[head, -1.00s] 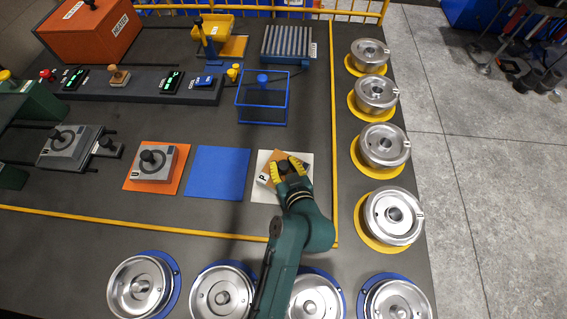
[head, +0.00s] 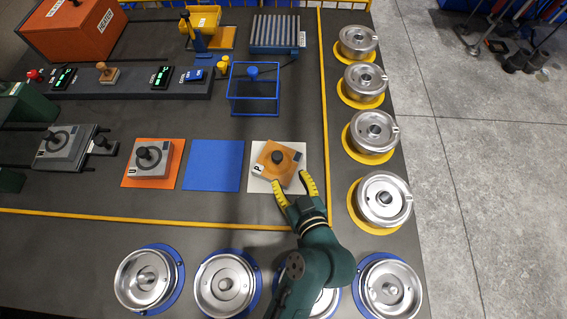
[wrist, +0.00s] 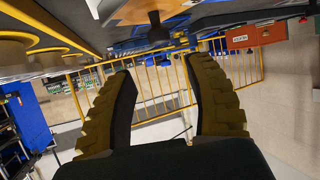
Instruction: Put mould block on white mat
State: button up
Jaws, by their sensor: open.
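An orange mould block (head: 278,164) with a dark knob and a "P" label rests on the white mat (head: 258,185), turned at an angle to the mat's edges. My gripper (head: 294,187) is open, its yellow fingers apart, just in front of and to the right of the block in the head view. In the wrist view the two open fingers (wrist: 163,85) have nothing between them. A dark knob (wrist: 158,30) shows beyond them at the top of the wrist view.
A blue mat (head: 214,165) lies to the left, empty. A grey block (head: 152,160) sits on an orange mat (head: 130,184). A blue wire frame (head: 254,95) stands behind the white mat. Silver round moulds on yellow rings (head: 383,199) line the right side; others on blue rings line the front.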

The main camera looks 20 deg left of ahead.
jog(key=w+d+r+m+t+h, duration=0.1)
jog(key=w+d+r+t+h, duration=0.15)
jog(key=r, duration=0.65)
jog(key=w+d+r+m+t+h, duration=0.1)
jog(key=d+r+m+t, duration=0.2)
jog(key=r, duration=0.6)
jog(key=w+d+r+t+h, duration=0.2)
jog(key=d+r, duration=0.2)
jog(key=r, duration=0.4)
jog(key=s+d+r+m+t+h, duration=0.2)
jog(key=s+r, duration=0.1)
jog(key=r, duration=0.4)
jog(key=s+d+r+m+t+h, duration=0.2)
jog(key=s+d+r+m+t, duration=0.1)
jog(key=r, duration=0.5)
jog(key=shift+s, duration=0.15)
jog(key=shift+d+h, duration=0.1)
jog(key=shift+h, duration=0.15)
notch_tip(320, 180, up, 38)
jog(key=p, duration=3.8)
